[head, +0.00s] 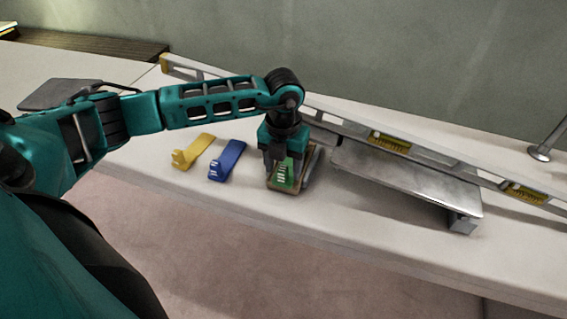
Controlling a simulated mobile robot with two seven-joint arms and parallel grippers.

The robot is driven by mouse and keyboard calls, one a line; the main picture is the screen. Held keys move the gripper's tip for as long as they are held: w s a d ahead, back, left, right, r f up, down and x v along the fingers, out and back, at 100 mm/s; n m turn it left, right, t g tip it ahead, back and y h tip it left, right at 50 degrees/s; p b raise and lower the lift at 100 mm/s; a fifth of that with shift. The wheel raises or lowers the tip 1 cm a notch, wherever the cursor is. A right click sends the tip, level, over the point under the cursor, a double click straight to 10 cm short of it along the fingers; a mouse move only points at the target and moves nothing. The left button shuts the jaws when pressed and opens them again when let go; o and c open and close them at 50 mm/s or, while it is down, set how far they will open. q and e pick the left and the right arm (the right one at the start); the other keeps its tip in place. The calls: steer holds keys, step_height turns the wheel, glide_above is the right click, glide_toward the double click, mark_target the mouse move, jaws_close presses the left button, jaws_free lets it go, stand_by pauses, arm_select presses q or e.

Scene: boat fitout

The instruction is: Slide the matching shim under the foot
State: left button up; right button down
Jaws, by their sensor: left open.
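A yellow shim (194,150) and a blue shim (228,161) lie side by side on the pale bench top, each with a raised tab at its near end. A green shim (284,178) lies to their right, partly hidden by my left gripper (279,174). My left gripper points down, open, with its fingers at the green shim; I cannot tell whether they touch it. A grey metal plate (400,180) on the right has a block-like foot (463,222) at its near right corner. My right gripper is not in view.
A long spirit level (440,152) with yellow vials runs diagonally along the back of the metal plate. A metal post with a round base (540,153) stands at the far right. The bench top (350,225) is clear in front of the plate, up to its front edge.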

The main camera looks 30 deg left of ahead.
arm_select(q)
step_height(320, 180, up, 13)
steer(key=p, duration=0.1)
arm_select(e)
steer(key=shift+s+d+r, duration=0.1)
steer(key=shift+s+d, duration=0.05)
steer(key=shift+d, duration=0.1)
